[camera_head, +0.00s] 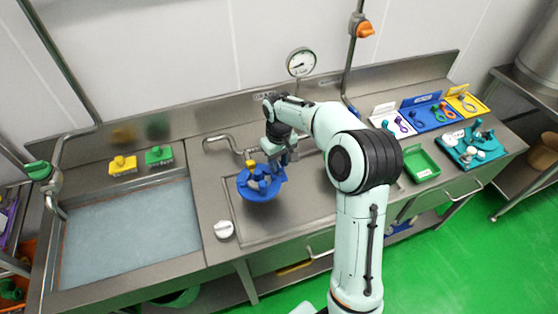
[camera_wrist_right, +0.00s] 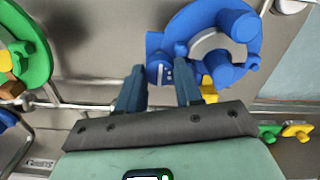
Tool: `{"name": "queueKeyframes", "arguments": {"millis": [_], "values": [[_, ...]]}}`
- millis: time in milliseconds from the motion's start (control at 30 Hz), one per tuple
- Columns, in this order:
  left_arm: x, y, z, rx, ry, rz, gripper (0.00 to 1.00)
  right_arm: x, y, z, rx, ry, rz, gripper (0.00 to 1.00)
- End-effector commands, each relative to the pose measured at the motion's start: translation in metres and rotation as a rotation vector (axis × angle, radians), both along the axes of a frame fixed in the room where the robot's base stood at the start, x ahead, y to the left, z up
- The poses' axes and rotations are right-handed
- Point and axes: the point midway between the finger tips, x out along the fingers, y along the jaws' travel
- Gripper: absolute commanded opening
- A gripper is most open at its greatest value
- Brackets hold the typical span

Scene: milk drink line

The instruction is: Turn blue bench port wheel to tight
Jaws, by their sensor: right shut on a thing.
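The blue bench port (camera_head: 262,190) stands on the steel bench, left of the middle in the head view. In the right wrist view it is a large round blue fitting (camera_wrist_right: 188,28) at the upper right, with a pale ring and thick blue lugs. A small blue wheel (camera_wrist_right: 159,68) with a round marked face sits at its left side. My right gripper (camera_wrist_right: 160,82) has its two dark fingers on either side of this wheel and is shut on it. In the head view the right gripper (camera_head: 282,158) is partly hidden beside the port. My left gripper is not in view.
A pressure gauge (camera_head: 301,63) stands behind.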

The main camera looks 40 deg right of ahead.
Motion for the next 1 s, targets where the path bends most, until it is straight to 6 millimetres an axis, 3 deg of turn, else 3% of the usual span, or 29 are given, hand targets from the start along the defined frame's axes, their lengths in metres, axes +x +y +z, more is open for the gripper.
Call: {"name": "queueKeyframes", "arguments": {"millis": [267,300,367,400,767,1000], "values": [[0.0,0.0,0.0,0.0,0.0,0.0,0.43,0.001,-0.001,0.002,-0.001,-0.006,-0.005,0.04],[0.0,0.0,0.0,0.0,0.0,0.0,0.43,0.001,-0.001,0.002,-0.001,-0.006,-0.005,0.38],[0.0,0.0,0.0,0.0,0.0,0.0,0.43,0.001,-0.001,0.002,-0.001,-0.006,-0.005,0.58],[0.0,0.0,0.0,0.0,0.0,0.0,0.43,0.001,-0.001,0.002,-0.001,-0.005,-0.004,0.6],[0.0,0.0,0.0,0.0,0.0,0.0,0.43,0.001,0.0,0.007,0.0,-0.004,-0.002,0.6],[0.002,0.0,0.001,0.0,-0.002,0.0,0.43,0.001,0.0,0.05,-0.001,-0.008,-0.002,0.6]]}}
